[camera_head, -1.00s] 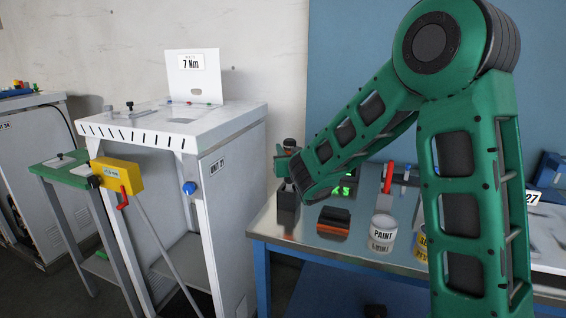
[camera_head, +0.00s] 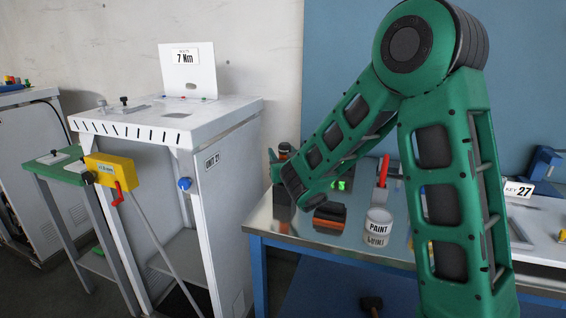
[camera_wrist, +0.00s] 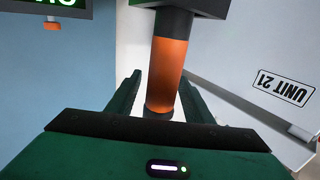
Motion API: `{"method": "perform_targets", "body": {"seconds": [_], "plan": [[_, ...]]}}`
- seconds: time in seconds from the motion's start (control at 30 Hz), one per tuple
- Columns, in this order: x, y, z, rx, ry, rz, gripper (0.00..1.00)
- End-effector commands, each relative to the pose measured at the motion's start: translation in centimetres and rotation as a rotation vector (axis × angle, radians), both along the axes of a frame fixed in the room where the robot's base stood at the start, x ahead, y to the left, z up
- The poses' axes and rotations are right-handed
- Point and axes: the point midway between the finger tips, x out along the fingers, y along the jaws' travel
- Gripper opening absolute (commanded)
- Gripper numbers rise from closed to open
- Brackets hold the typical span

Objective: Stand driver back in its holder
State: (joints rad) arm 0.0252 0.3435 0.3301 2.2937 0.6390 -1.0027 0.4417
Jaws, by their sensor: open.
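The driver (camera_wrist: 166,75) has an orange handle with black ends and shows large in the wrist view. Its far end meets a dark block at the top of that view, which looks like the holder (camera_wrist: 190,8). My gripper (camera_wrist: 160,82) is open, with one finger on each side of the handle; I cannot tell whether either touches it. The driver is mostly hidden there.
On the bench (camera_head: 262,225) are a black and orange object (camera_head: 329,215), a paint can (camera_head: 378,222) and a red-handled tool (camera_head: 383,170). A white cabinet marked UNIT 21 (camera_head: 225,190) stands left of the bench, with a gap between them.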

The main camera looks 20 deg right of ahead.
Motion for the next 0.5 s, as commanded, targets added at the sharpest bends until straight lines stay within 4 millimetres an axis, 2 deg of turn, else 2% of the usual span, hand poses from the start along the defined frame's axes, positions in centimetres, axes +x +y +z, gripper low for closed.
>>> {"method": "perform_targets", "body": {"seconds": [0.5], "plan": [[-8.5,0.6,0.1,-0.004,0.000,0.006,0.47]]}}
